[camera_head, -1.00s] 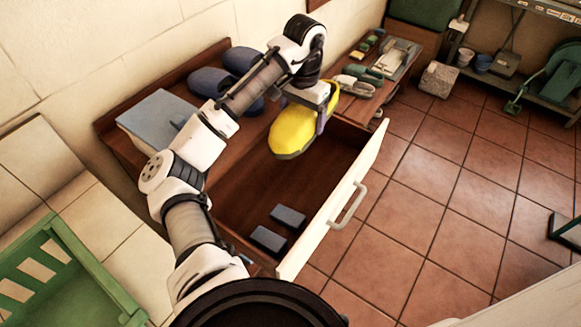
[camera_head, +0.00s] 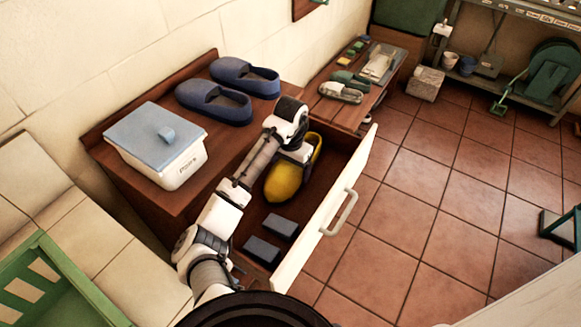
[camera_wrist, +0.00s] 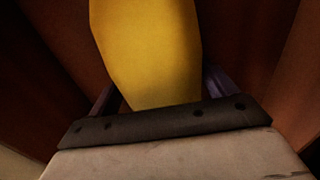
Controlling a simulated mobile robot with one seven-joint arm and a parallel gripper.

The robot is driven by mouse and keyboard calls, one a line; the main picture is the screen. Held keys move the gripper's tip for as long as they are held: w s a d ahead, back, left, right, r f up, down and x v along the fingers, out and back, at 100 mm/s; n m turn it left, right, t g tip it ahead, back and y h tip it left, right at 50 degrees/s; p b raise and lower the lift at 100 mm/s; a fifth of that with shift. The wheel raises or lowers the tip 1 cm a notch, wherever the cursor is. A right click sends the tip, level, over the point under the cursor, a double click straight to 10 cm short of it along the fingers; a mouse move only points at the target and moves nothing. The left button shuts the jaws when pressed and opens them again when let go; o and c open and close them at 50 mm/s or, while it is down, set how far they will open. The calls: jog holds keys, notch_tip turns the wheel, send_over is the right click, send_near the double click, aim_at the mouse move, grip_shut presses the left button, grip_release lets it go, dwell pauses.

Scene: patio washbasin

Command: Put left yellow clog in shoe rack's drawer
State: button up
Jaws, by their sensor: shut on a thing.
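The yellow clog (camera_head: 284,182) is inside the open drawer (camera_head: 338,212) of the shoe rack (camera_head: 160,196), toward its far end. My gripper (camera_head: 305,152) is shut on the clog from above, and my wrist hides part of it. In the wrist view the clog (camera_wrist: 150,50) fills the middle between the two fingers, with dark red-brown drawer walls on both sides. I cannot tell whether the clog touches the drawer floor.
Two dark blocks (camera_head: 270,238) lie at the drawer's near end. On the rack top are a lidded white box (camera_head: 170,170) and blue clogs (camera_head: 215,103). A low bench (camera_head: 340,112) with shoes stands beyond.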

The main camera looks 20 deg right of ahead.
jog(key=shift+f, duration=0.15)
jog(key=shift+f, duration=0.1)
jog(key=o, duration=1.1)
jog(key=shift+c, duration=0.2)
notch_tip(320, 180, up, 12)
jog(key=shift+r, duration=0.1)
